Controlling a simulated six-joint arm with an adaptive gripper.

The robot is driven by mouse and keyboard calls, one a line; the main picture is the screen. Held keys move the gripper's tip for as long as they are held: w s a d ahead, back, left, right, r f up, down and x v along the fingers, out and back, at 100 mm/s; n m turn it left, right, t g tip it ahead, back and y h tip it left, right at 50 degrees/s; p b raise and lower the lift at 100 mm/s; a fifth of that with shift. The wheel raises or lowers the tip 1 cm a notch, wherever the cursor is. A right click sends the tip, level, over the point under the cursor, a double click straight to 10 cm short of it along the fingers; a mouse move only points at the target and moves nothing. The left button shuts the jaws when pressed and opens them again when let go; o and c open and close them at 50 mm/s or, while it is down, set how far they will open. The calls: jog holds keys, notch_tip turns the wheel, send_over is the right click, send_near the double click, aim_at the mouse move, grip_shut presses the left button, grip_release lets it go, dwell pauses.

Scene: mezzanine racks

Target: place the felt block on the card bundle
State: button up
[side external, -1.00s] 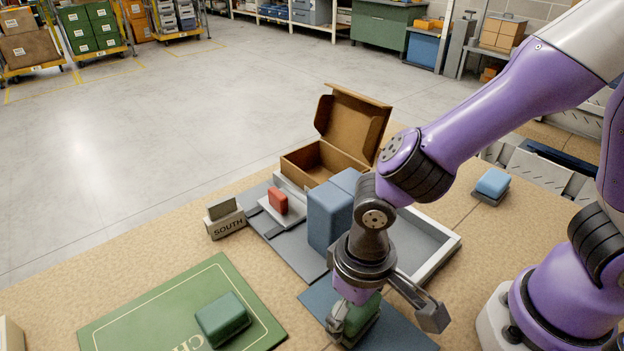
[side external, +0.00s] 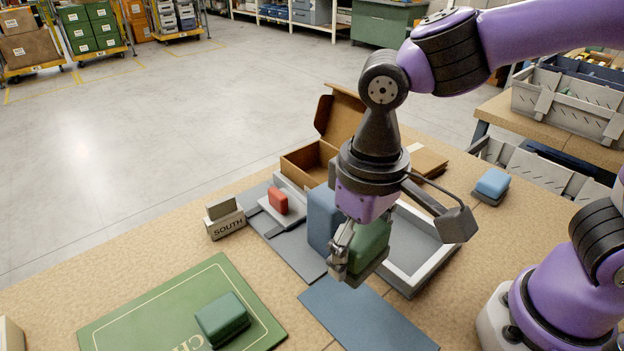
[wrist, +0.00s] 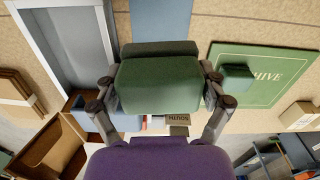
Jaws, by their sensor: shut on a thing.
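My gripper (side external: 358,250) is shut on a green block with a dark grey underside, which I take for the felt block (side external: 371,245). The block is held above the work table, clear of the blue mat (side external: 365,315). In the wrist view the felt block (wrist: 158,85) sits between the two fingers of my gripper (wrist: 160,95). A flat tan stack with a paler band, probably the card bundle (side external: 428,160), lies behind my wrist, partly hidden. It also shows at the left of the wrist view (wrist: 15,97). My gripper is apart from it.
A grey-rimmed tray (side external: 440,250) and an open cardboard box (side external: 305,160) stand near a tall blue block (side external: 323,215). A second green block (side external: 222,318) rests on the green mat (side external: 130,325). A small blue block (side external: 492,182) sits at right. The front table is fairly clear.

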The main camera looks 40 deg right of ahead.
jog(key=w+d+r+m, duration=0.1)
jog(key=w+d+r, duration=0.5)
jog(key=d, duration=0.2)
jog(key=w+d+r, duration=0.6)
jog(key=d, duration=0.3)
jog(key=m, duration=1.8)
send_over(418, 155)
notch_tip(418, 155, down, 10)
notch_tip(418, 155, down, 5)
jog(key=shift+s+f, duration=0.1)
jog(key=shift+f, duration=2.3)
jog(key=shift+f, duration=0.15)
